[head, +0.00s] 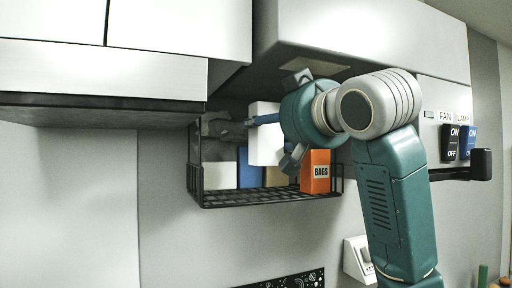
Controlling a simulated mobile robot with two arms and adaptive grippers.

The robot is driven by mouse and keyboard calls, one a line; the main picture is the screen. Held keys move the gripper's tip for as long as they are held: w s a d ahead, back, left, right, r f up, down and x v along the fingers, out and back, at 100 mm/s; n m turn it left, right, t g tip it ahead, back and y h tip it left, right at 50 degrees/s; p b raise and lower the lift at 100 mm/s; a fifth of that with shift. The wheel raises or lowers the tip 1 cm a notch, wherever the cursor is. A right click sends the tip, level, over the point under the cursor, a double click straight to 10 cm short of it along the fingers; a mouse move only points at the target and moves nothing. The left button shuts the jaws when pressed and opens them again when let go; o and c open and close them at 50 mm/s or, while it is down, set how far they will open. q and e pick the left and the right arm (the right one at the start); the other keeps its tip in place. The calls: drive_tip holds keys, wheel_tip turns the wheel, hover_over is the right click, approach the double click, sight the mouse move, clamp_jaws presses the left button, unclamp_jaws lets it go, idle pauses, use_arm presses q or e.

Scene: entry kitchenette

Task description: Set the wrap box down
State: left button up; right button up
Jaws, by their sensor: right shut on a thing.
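My right gripper (269,142) is shut on a white box (262,147), which I take to be the wrap box; no label shows on it. The gripper partly covers its right side. The box is upright, at the black wire rack (250,200) on the wall. Its lower end is above the rack's front rail, in front of or above a blue box (250,176) and a tan box (275,177). I cannot tell whether it touches them. My left gripper is not in view.
The rack also holds a white box (219,176) at the left and an orange "BAGS" box (316,172) at the right. A dark grey object (220,127) shows above the rack's left end. Cabinets hang overhead. Fan and lamp switches (458,143) are at the right.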

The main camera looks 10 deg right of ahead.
drive_tip(key=w+a+p, duration=0.2)
drive_tip(key=w+p, duration=0.2)
drive_tip(key=w, duration=0.4)
wheel_tip(320, 180, down, 6)
drive_tip(key=p, duration=0.3)
drive_tip(key=shift+d+f, duration=0.1)
drive_tip(key=shift+d, duration=0.05)
drive_tip(key=shift+w+f, duration=0.15)
drive_tip(key=shift+f, duration=0.1)
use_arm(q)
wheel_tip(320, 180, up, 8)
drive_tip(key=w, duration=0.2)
use_arm(e)
drive_tip(key=shift+f, duration=0.15)
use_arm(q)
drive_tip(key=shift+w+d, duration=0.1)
use_arm(e)
drive_tip(key=shift+f, duration=0.15)
drive_tip(key=o, duration=1.4)
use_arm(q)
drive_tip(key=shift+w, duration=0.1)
